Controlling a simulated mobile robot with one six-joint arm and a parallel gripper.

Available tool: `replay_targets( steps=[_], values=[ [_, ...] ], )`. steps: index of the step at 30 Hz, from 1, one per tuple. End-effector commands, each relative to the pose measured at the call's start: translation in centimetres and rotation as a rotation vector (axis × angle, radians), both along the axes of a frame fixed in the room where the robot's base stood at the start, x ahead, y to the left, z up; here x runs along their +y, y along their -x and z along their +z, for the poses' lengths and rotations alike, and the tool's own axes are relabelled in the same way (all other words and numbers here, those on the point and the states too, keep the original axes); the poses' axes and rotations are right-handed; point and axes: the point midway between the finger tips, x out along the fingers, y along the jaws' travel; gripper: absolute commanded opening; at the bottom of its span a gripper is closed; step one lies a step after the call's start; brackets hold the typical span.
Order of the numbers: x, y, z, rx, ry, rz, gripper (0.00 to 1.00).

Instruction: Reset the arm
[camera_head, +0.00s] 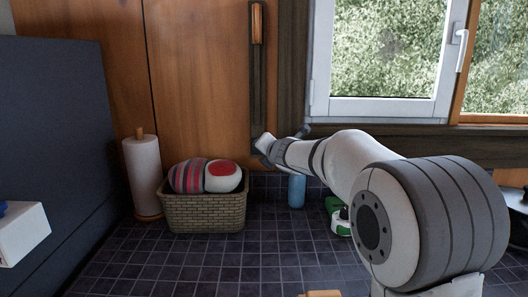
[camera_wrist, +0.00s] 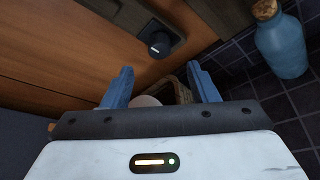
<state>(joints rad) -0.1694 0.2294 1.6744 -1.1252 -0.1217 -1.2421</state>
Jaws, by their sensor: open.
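My gripper (camera_wrist: 161,82) is open, with its two blue-grey fingers spread apart and nothing held between them. In the head view my arm reaches from the right, and its gripper end (camera_head: 268,146) is up in front of the wooden wall, right of and a little above the wicker basket (camera_head: 204,214). In the wrist view, part of the basket and a pale rounded thing show behind and between the fingers, partly hidden by the gripper body.
A blue bottle (camera_head: 297,190) stands below my arm; in the wrist view the corked bottle (camera_wrist: 282,45) is at upper right. The basket holds striped and white-red things (camera_head: 206,177). A paper towel roll (camera_head: 143,175) stands left. Tiled counter (camera_head: 200,262) is clear in front.

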Motion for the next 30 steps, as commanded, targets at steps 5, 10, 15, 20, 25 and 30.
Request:
replay_targets(
  steps=[5, 10, 15, 20, 25, 30],
  values=[
    [-0.1, 0.1, 0.0, 0.001, 0.000, 0.000, 0.53],
    [-0.3, 0.3, 0.1, 0.006, -0.008, -0.009, 0.53],
    [-4.2, 3.2, 0.8, 0.108, -0.203, -0.200, 0.53],
    [-11.1, 11.6, -0.5, 0.319, -0.626, -0.625, 0.53],
    [-15.3, 23.4, -4.5, 0.526, -1.076, -1.119, 0.53],
    [-15.6, 34.4, -8.3, 0.678, -1.411, -1.562, 0.53]
  ],
)
